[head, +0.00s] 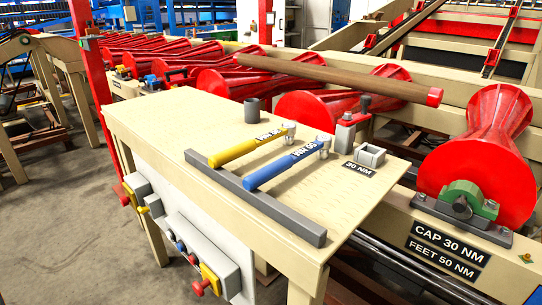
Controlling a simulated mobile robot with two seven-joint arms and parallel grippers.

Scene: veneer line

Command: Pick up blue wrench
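The blue wrench (284,166) lies on the tan table (170,122), its near end on a long grey bar (255,199) and its metal head toward the back right. Its handle carries white lettering that seems to read "50 NM". A yellow wrench (246,147) lies beside it to the left, nearly parallel, also resting on the bar. Neither of my grippers shows in the head view.
A grey cup (252,109), a small square grey socket (370,156) and a "30 NM" label (358,169) are on the table. Red rollers (480,150) and a brown log (340,78) stand behind. Control boxes (197,255) stick out from the front panel.

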